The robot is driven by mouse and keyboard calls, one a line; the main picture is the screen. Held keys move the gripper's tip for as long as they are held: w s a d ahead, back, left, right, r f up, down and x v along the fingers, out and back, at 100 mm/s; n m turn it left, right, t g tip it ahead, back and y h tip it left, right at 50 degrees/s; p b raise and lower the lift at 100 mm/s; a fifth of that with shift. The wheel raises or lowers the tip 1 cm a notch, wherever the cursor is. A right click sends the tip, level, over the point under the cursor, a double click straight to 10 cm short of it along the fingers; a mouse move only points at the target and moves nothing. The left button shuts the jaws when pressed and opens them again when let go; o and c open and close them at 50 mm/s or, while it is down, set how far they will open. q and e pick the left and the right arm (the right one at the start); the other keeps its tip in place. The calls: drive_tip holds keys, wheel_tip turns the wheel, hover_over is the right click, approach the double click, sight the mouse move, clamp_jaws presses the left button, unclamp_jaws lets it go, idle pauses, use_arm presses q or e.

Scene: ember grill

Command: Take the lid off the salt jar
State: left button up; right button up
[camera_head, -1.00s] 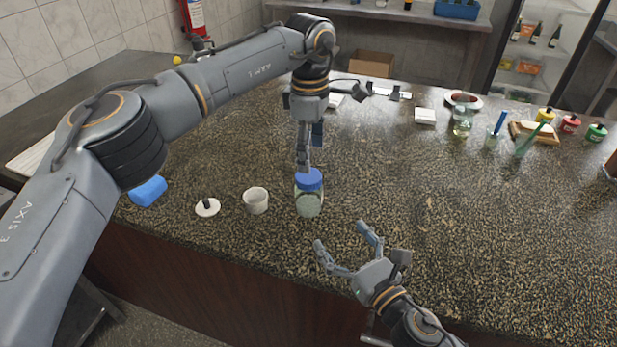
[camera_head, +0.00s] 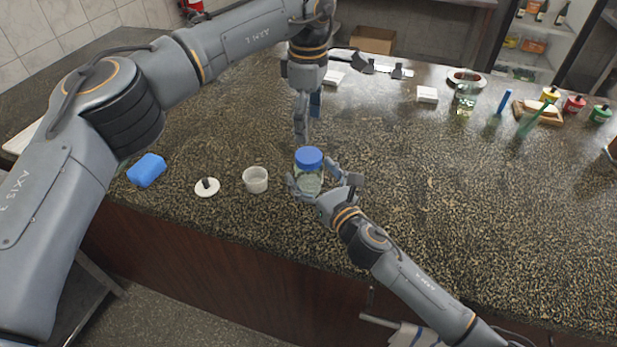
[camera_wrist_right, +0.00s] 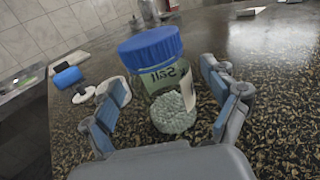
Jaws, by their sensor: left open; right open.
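The salt jar (camera_head: 309,183) is a clear jar of pale grains with a blue lid (camera_head: 309,158) on it, upright on the counter. In the right wrist view the jar (camera_wrist_right: 172,112) has a label reading "Salt", and the blue lid (camera_wrist_right: 150,47) covers its top. My right gripper (camera_head: 317,180) is open low around the jar, one finger on each side; the right wrist view shows a gap at both fingers. My left gripper (camera_head: 307,130) is open, pointing down just above and behind the lid, apart from it.
A blue block (camera_head: 146,170) lies further left. Bottles and a wooden tray (camera_head: 541,116) are at the back right. The counter right of the jar is clear.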

sight(308, 154)
drive_tip(key=shift+w+a, duration=0.2)
drive_tip(key=shift+w, duration=0.15)
use_arm(q)
drive_tip(key=shift+w+f, duration=0.1)
drive_tip(key=shift+w, duration=0.05)
use_arm(e)
drive_tip(key=shift+w+a, duration=0.1)
drive_tip(key=shift+w, duration=0.25)
drive_tip(key=shift+s, duration=0.1)
drive_tip(key=c, duration=0.5)
clamp_jaws()
use_arm(q)
drive_tip(key=m, duration=0.6)
drive_tip(key=shift+m, duration=0.4)
drive_tip(key=m, duration=0.6)
drive_tip(key=shift+m, duration=0.3)
use_arm(e)
drive_tip(key=shift+f, duration=0.1)
use_arm(q)
drive_tip(key=shift+f, duration=3.95)
